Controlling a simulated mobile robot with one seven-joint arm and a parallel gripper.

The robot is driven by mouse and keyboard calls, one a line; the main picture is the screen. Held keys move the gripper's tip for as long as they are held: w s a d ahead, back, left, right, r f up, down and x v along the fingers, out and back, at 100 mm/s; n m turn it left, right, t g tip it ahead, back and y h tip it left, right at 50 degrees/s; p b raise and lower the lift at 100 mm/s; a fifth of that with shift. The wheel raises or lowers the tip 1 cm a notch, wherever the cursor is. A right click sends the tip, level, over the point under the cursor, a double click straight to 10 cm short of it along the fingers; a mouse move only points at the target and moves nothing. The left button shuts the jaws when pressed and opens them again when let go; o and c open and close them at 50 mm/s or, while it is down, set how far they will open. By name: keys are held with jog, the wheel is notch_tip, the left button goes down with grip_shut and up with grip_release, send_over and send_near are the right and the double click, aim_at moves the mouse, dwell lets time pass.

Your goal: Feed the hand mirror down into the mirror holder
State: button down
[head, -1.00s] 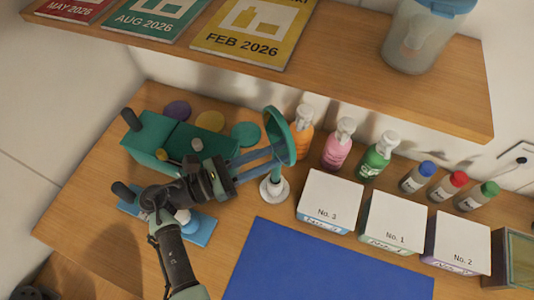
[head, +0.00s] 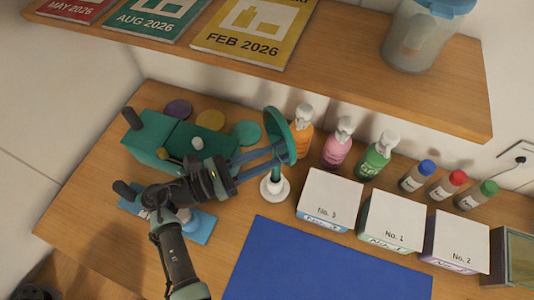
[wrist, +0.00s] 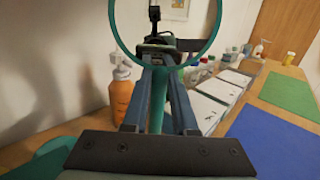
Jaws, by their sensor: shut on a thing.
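The hand mirror (head: 281,131) has a round teal rim and a teal handle, and stands roughly upright in the head view. My gripper (head: 277,154) is shut on its handle, reaching in from the left. In the wrist view the mirror's handle (wrist: 157,98) runs down between the two fingers, with the ring above them. The white round mirror holder (head: 274,191) stands on the wooden top directly below the mirror. The handle's lower end meets the holder's upper part in the head view; I cannot tell how deep it sits. The holder is hidden in the wrist view.
Orange (head: 301,136), pink (head: 337,150) and green (head: 376,160) pump bottles stand close behind and right of the mirror. White boxes (head: 332,196) line the right. A blue mat (head: 320,268) lies clear in front. A wooden shelf (head: 330,70) overhangs the back.

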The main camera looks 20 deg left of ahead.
aim_at(273, 171)
notch_tip(273, 171, down, 6)
jog(key=b, duration=0.4)
dwell(2.6)
jog(key=c, duration=0.6)
grip_release()
jog(key=shift+f, duration=0.1)
jog(key=shift+s, duration=0.1)
jog(key=shift+s+f, duration=0.1)
